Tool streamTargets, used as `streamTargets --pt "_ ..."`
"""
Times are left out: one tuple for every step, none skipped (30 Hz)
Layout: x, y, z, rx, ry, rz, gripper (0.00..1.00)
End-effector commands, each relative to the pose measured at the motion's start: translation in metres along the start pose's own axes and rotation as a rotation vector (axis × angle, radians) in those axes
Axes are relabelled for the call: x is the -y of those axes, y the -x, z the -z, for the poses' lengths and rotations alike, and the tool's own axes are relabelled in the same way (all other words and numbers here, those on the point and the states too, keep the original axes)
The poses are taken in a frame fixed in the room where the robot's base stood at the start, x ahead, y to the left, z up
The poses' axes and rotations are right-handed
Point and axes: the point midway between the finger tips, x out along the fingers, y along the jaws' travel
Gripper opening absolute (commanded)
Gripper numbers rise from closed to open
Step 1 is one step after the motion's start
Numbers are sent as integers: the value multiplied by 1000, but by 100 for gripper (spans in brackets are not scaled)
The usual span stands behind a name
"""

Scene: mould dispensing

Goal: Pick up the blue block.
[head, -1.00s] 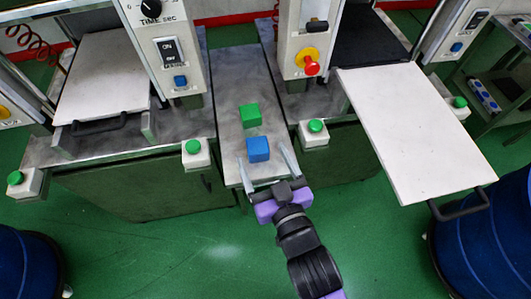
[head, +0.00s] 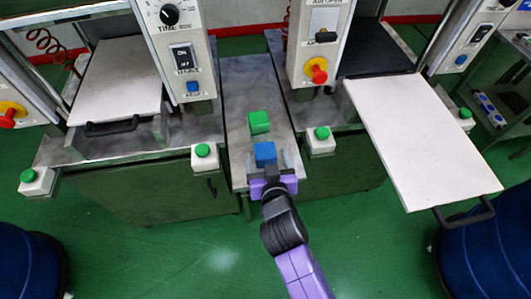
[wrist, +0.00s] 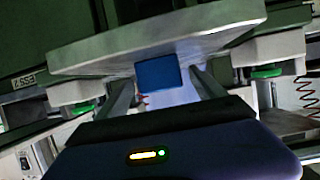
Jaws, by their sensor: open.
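The blue block (head: 265,153) sits on the narrow grey table between the two machines, just in front of the green block (head: 259,122). My gripper (head: 268,160) is open, at the front end of that table, with its fingers pointing at the blue block and the near side of the block close to the gap between them. In the wrist view the blue block (wrist: 157,73) shows between the two spread finger tips. Nothing is held. I cannot tell exactly how far the fingers reach along the block's sides.
The narrow grey table (head: 246,84) is bare behind the blocks. Green button boxes (head: 204,157) and (head: 320,141) stand close on either side. A white plate (head: 415,135) juts out at the right. Blue drums stand at both lower corners.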

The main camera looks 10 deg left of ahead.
Motion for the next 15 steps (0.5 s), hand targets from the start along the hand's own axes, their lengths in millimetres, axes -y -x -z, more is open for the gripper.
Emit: streamTargets --pt "2 -7 -1 1 3 0 79" --pt "1 -11 0 0 2 0 79" --pt "1 -16 -1 0 2 0 79" --pt "1 -19 0 -1 1 0 79" --pt "1 -22 -1 -1 2 0 79" --pt "1 -24 -1 -1 1 0 79" --pt "1 -26 -1 0 1 0 79" --pt "1 -27 -1 0 1 0 79" --pt "1 -28 -2 1 1 0 79" --pt "1 -28 -2 1 1 0 79" --pt "1 -28 -2 1 1 0 79" --pt "1 -28 -2 0 1 0 79" --pt "1 -28 -2 0 1 0 79" --pt "1 -28 -2 0 1 0 79" --pt "1 -27 -2 0 1 0 79"
